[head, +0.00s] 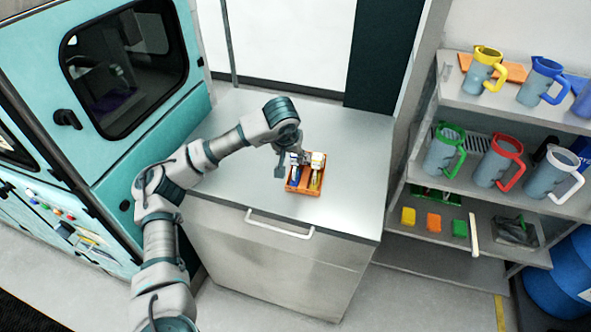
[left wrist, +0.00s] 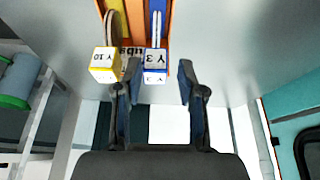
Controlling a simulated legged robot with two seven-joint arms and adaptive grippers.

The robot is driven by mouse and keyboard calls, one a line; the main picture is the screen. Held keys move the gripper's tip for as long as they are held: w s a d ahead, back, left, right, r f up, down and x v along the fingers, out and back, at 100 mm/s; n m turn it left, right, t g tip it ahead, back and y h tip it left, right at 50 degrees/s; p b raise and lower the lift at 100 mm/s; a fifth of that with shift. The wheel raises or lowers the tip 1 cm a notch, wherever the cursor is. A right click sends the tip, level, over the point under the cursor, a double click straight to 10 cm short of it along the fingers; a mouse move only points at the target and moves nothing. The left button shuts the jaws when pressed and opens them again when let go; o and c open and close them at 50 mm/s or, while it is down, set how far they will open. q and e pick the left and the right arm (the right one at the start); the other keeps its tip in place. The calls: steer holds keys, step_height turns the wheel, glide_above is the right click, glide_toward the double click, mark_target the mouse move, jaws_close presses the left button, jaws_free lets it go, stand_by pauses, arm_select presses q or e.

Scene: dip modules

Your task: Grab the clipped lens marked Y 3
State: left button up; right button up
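The clipped lens marked Y 3 (left wrist: 155,58) has a white label block with blue edges and a blue body. It stands in an orange tray (head: 303,191) on the grey counter. In the left wrist view it appears between the fingertips of my left gripper (left wrist: 160,74), with a clear gap at the right finger. My left gripper is open and empty. In the head view the left gripper (head: 291,156) is over the back left of the tray and partly hides its contents. My right gripper is not in view.
A yellow lens marked Y 10 (left wrist: 105,62) stands close beside Y 3 in the same tray. The counter (head: 350,160) around the tray is clear. A teal machine (head: 130,150) is at left. A shelf with several jugs (head: 500,160) is at right.

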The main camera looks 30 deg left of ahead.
mark_target(295, 162)
arm_select(q)
steer(key=x, duration=0.3)
steer(key=shift+w+d+f, duration=0.15)
steer(key=shift+w+f, duration=0.05)
steer(key=shift+w, duration=0.05)
steer(key=shift+w+f, duration=0.2)
steer(key=shift+f, duration=0.3)
steer(key=x, duration=0.4)
steer(key=shift+f, duration=0.4)
steer(key=shift+w+f, duration=0.25)
steer(key=shift+f, duration=0.15)
steer(key=shift+s, duration=0.1)
jaws_close()
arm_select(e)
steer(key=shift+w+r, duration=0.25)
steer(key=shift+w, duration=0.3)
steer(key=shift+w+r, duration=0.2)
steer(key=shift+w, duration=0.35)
